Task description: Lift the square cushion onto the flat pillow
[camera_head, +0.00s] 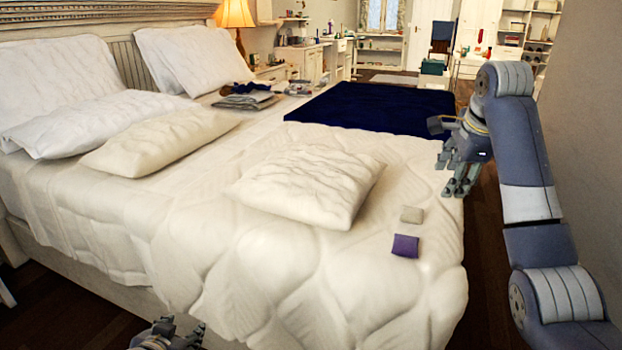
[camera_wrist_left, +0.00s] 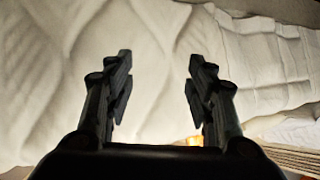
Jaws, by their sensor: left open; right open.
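The cream square cushion (camera_head: 308,185) lies on the quilt in the middle of the bed, with nothing on it. Farther left, a cream pillow (camera_head: 160,140) lies flat, close to a white pillow (camera_head: 95,120) that also lies low; I cannot tell which is the flat pillow. My left gripper (camera_head: 172,335) is at the bottom edge, below the bed's near side, apart from the cushion. In the left wrist view its fingers (camera_wrist_left: 160,75) are open and empty over white bedding. My right gripper (camera_head: 459,165) is open beside the bed's right edge, right of the cushion.
Two white pillows (camera_head: 192,60) lean at the headboard. A dark blue blanket (camera_head: 375,107) covers the bed's far right. Folded clothes (camera_head: 246,99) lie behind the cream pillow. Small grey (camera_head: 411,214) and purple (camera_head: 405,246) squares lie right of the cushion. The near quilt is clear.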

